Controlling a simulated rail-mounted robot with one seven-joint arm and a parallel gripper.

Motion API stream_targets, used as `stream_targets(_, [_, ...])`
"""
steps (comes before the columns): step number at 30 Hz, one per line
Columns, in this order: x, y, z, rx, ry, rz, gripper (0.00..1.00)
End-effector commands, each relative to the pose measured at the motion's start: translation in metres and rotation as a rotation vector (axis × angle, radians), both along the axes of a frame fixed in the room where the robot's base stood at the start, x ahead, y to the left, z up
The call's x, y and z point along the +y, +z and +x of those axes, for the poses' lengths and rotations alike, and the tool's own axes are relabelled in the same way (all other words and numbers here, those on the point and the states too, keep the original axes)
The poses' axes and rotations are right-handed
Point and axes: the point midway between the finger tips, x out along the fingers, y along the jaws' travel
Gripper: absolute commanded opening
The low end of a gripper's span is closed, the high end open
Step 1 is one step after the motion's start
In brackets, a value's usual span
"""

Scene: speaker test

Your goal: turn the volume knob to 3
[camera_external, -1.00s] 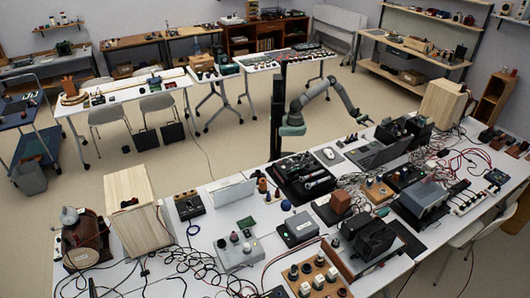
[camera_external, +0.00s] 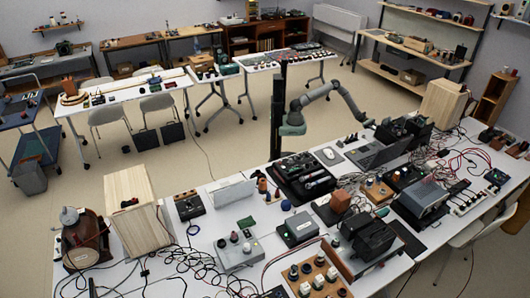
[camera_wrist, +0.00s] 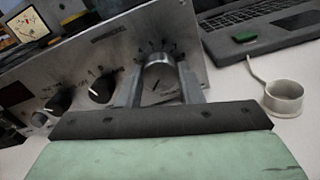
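In the wrist view, a silver knob (camera_wrist: 158,84) with a dark pointer line sits on a grey metal panel, with scale marks and small numbers around its upper side. I cannot read its label clearly. My gripper (camera_wrist: 160,74) has one finger on each side of this knob, very close to it; I cannot tell whether they press on it. In the external view, my gripper (camera_external: 369,123) is small, at the back edge of the long table near the laptop. The knob cannot be made out there.
Black knobs (camera_wrist: 101,88) with white pointers and a lit meter (camera_wrist: 28,27) are left of the silver knob. Cables and devices crowd the table (camera_external: 262,212).

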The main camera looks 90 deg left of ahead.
Motion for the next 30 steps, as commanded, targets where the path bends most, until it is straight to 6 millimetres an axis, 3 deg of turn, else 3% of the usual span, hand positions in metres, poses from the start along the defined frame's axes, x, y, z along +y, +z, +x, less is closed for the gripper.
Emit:
stream_targets(14, [0.0005, -0.0039, 0.0, -0.086, 0.0, 0.043, 0.11])
stream_targets(30, [0.0002, -0.009, -0.0008, -0.511, 0.0, 0.256, 0.11])
